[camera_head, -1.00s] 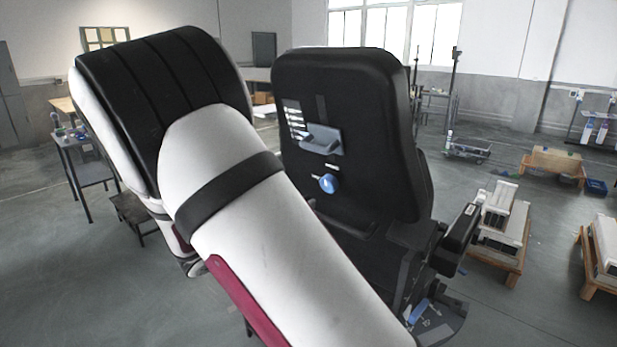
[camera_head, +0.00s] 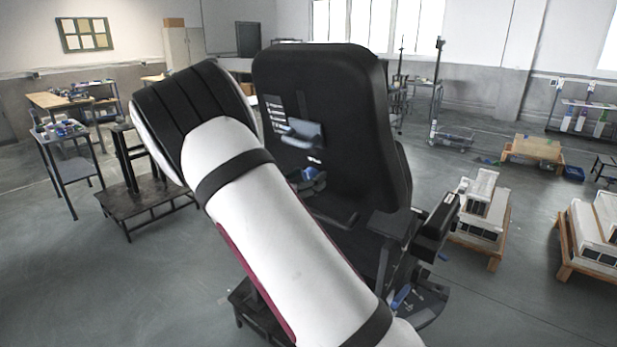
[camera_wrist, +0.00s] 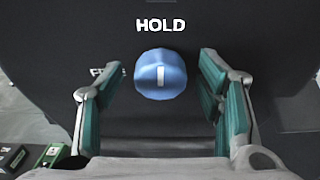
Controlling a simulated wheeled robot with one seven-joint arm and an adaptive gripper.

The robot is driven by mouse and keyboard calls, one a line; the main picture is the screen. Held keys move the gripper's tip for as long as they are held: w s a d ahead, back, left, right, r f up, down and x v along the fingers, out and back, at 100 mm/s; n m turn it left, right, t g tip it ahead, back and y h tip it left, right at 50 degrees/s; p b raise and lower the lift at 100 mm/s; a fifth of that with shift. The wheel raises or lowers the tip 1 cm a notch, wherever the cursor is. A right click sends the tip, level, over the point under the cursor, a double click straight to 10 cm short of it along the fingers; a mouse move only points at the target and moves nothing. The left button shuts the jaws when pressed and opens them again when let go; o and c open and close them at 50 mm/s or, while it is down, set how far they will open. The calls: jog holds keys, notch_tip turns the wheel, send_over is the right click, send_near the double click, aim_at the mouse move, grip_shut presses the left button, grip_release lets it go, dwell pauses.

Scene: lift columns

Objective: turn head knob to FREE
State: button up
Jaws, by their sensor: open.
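The blue head knob (camera_wrist: 160,74) sits on a black panel in the wrist view. Its white mark stands vertical, in line with the white word HOLD above it. Another white label left of the knob is partly hidden by my left finger. My gripper (camera_wrist: 161,95) is open, with one green-padded finger on each side of the knob and clear gaps to it. In the head view the knob (camera_head: 310,176) shows small on the black seat back (camera_head: 335,110), and my arm hides part of the area.
A grey handle (camera_head: 302,134) and a label strip are on the seat back above the knob. An armrest (camera_head: 437,222) juts out at its right. A dark stand (camera_head: 150,195) is at left. Pallets with white units (camera_head: 483,215) stand at right. Open floor lies between.

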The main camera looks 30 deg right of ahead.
jog(key=shift+w+d, duration=0.1)
jog(key=shift+d, duration=0.2)
jog(key=c, duration=1.1)
jog(key=shift+c, duration=0.2)
